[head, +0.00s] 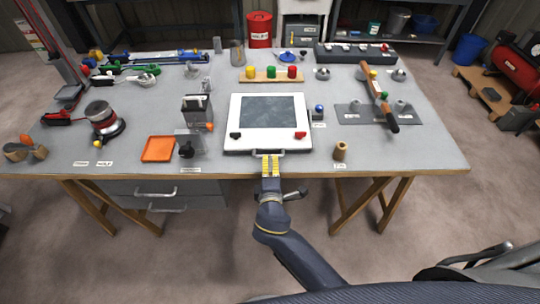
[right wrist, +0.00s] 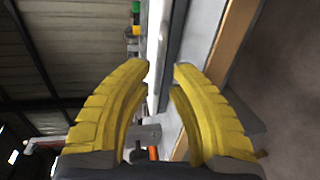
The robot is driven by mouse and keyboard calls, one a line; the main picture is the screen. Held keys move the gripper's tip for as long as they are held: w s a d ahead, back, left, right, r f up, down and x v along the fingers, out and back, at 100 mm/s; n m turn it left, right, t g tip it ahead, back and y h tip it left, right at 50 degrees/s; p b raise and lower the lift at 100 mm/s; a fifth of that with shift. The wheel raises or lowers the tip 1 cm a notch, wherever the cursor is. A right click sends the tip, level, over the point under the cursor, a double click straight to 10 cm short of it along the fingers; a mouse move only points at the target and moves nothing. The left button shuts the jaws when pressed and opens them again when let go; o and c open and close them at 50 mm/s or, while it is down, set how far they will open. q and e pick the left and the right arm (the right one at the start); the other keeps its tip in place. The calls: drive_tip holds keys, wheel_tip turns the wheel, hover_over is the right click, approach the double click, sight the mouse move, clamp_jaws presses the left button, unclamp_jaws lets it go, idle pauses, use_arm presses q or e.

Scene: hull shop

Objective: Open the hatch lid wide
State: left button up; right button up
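The hatch lid (head: 270,110) is a white frame around a dark grey pane, lying flat on the bench in the head view, so it looks closed. A black latch knob (head: 235,136) and a red one (head: 300,135) sit at its front corners. A grey bar handle (head: 291,152) is on its front edge. My right gripper (head: 270,157) is at the handle, its yellow fingers pointing toward the lid. In the right wrist view the fingertips (right wrist: 162,68) are apart, with a gap between them; no firm contact shows. My left gripper is not in view.
An orange tray (head: 158,149) and a metal clamp block (head: 197,108) stand left of the lid. A wooden peg (head: 340,151) and a blue-topped knob (head: 319,110) are to its right. A wooden rack with coloured knobs (head: 271,75) stands just behind it.

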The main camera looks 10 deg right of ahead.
sight(270, 156)
drive_tip(key=shift+x, duration=2.35)
drive_tip(key=shift+c, duration=0.6)
clamp_jaws()
